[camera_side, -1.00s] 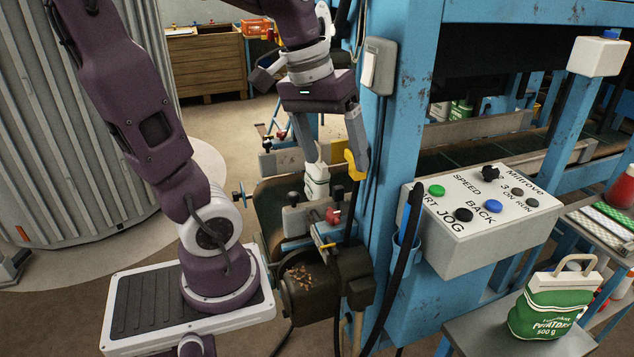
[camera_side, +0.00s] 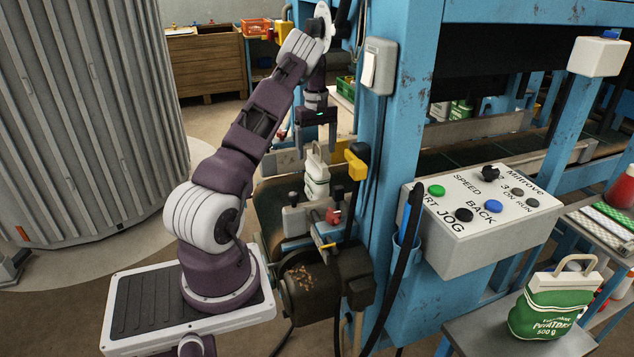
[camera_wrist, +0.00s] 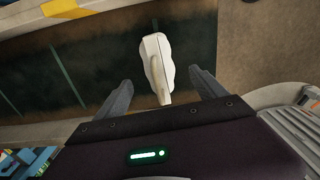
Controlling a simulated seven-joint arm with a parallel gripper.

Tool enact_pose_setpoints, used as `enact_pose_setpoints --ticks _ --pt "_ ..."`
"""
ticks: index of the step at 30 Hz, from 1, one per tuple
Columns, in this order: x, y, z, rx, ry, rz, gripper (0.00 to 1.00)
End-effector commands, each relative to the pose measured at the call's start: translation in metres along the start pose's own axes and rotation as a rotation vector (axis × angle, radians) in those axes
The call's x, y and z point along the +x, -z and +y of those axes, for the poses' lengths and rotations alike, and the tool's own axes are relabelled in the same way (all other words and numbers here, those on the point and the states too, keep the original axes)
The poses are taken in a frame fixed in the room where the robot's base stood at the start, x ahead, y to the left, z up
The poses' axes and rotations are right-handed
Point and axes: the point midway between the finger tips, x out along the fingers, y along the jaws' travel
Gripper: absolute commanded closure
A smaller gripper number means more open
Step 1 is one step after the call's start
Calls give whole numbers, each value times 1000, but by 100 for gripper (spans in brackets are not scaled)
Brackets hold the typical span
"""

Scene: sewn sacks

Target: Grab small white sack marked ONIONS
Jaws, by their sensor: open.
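A small white sack (camera_side: 316,178) with a loop handle stands upright on the belt behind the dark machine end. Its marking is too small to read. My gripper (camera_side: 316,148) is open above it, one finger to each side, pointing down. In the wrist view the sack (camera_wrist: 156,58) shows from above, with its handle toward me. It lies between the two open fingers of my gripper (camera_wrist: 160,82), with a gap on both sides; neither finger appears to touch it.
A blue post (camera_side: 400,150) with a grey switch box (camera_side: 377,66) stands close right of my gripper. A green potato sack (camera_side: 550,305) sits on a side table at right.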

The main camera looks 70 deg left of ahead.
Motion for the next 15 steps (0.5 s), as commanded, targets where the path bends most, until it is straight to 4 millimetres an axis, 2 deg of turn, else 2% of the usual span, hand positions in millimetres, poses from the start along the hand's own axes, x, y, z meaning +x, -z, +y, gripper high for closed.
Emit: enact_pose_setpoints --ticks 9,15 --pt "55 -2 1 3 1 -5 19" --pt "60 -1 2 3 -1 -2 19"
